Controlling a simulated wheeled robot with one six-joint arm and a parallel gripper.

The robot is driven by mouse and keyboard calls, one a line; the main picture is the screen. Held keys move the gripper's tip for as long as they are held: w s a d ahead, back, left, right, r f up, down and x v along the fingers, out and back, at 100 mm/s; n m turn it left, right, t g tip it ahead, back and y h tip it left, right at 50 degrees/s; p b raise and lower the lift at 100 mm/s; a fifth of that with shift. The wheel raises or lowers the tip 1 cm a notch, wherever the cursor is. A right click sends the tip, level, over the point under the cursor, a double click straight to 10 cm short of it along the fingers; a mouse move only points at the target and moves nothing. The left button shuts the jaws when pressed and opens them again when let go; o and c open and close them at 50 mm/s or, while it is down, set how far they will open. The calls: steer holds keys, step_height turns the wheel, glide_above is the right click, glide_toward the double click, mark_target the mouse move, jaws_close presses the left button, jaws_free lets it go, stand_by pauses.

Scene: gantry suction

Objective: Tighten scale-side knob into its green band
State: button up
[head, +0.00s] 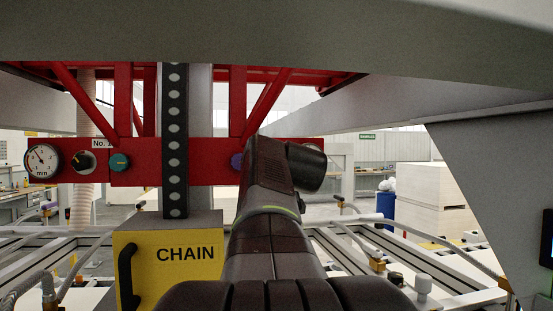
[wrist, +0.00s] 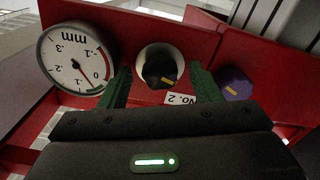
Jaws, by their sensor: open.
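In the wrist view, a black knob (wrist: 158,72) with an orange mark sits in a pale round collar on the red beam. A white mm gauge (wrist: 74,60) is left of it, upside down, with a red arc and a short green band (wrist: 97,89). The needle slants down right toward the green end; I cannot tell whether it is inside the band. My gripper (wrist: 161,76) is open, one green finger each side of the knob in the picture, with gaps. I cannot tell the depth. In the head view my arm hides this knob and gauge.
A purple knob (wrist: 233,83) is close by the right finger, near the No. 2 label (wrist: 180,99). In the head view, another gauge (head: 43,160), black knob (head: 83,161) and teal knob (head: 119,161) sit left. A yellow CHAIN box (head: 170,270) stands below the beam.

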steer(key=shift+c, duration=0.4)
steer(key=c, duration=0.9)
steer(key=shift+m, duration=2.6)
steer(key=o, duration=1)
steer(key=s+d+b, duration=0.1)
steer(key=s, duration=0.3)
steer(key=s+b, duration=0.2)
steer(key=s, duration=0.3)
steer(key=s+d+b, duration=0.1)
steer(key=s+b, duration=0.1)
steer(key=s, duration=0.2)
steer(key=shift+s+d, duration=0.3)
steer(key=shift+d, duration=0.05)
